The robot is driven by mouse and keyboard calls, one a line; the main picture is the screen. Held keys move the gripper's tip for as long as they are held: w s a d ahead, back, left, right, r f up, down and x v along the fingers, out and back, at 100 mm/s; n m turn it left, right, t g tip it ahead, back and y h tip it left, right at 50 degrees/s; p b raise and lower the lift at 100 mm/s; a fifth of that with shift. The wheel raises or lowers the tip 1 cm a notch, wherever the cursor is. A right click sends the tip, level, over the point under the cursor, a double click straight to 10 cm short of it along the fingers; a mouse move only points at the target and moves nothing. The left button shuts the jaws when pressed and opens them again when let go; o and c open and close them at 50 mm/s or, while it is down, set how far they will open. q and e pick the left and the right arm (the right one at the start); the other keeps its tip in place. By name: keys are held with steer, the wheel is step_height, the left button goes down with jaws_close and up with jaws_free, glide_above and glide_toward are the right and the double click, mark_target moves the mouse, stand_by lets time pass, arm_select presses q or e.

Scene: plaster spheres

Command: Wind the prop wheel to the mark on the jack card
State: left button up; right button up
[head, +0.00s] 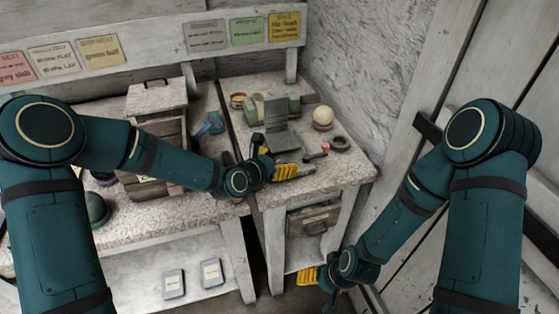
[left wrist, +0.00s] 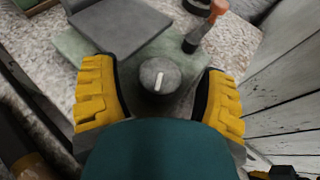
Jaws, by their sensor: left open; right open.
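A round dark knob (left wrist: 158,76) with a white pointer line, apparently the prop wheel, sits on a grey-green base plate (left wrist: 75,46) in the left wrist view. A dark grey slab (left wrist: 118,27) is beside it; in the head view the slab (head: 276,112) stands tilted up. My left gripper (head: 284,172) is open at the right bench's front; in the left wrist view its yellow fingers (left wrist: 160,85) are on either side of the knob, apart from it. The head view hides the knob behind the gripper. My right gripper (head: 307,276) hangs low, open and empty. I cannot tell which card is the jack card.
Cards hang on the rail, including a yellow one (head: 284,26) and a green one (head: 249,31). A pale ball (head: 323,118), a dark ring (head: 340,144) and an orange-topped tool (head: 318,153) lie to the right. A box (head: 157,98) stands on the left bench.

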arm_select(q)
steer(key=v, duration=1.1)
steer(key=shift+s+a, duration=0.2)
steer(key=shift+w, duration=0.1)
